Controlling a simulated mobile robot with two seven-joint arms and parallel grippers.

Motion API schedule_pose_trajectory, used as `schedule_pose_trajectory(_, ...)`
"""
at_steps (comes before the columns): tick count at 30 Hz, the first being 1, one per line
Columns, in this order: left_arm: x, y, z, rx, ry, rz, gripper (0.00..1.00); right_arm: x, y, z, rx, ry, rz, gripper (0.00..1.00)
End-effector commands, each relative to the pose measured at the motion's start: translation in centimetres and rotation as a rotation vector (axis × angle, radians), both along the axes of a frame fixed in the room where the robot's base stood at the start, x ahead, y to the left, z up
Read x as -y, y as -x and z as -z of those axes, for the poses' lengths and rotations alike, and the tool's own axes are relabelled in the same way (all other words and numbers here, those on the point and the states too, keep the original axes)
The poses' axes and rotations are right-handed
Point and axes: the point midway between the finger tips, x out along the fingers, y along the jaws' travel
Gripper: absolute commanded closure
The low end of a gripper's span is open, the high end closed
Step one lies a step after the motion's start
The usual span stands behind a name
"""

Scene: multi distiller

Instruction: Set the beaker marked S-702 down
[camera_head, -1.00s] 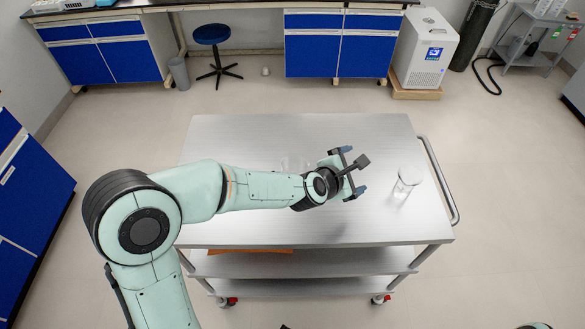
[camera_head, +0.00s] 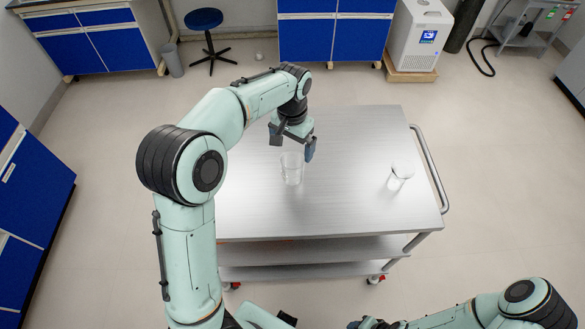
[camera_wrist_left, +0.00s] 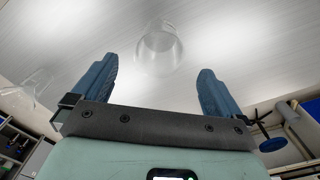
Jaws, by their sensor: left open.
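Two clear glass beakers stand upright on the steel cart top in the head view: one near the middle (camera_head: 292,170), one towards the right (camera_head: 400,180). No marking is readable, so I cannot tell which is S-702. My left gripper (camera_head: 292,144) is open, pointing down, just behind the middle beaker. The left wrist view shows a clear beaker (camera_wrist_left: 158,50) between and beyond the spread fingers (camera_wrist_left: 156,78), apart from them. Another faint beaker (camera_wrist_left: 25,98) is at that view's left edge. My right gripper (camera_head: 368,323) is at the bottom edge, mostly cut off.
The cart top (camera_head: 350,215) is otherwise bare, with a handle rail (camera_head: 431,165) on its right. A blue stool (camera_head: 204,20), blue cabinets (camera_head: 333,40) and a white machine (camera_head: 418,40) stand behind, across open floor.

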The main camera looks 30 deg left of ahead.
Motion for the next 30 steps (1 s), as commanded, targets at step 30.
schedule_pose_trajectory(30, -0.1, -0.4, 10.1, 0.002, 0.003, -0.003, 0.00, 0.0, 0.7, 0.8, -0.008, 0.000, 0.000, 0.56)
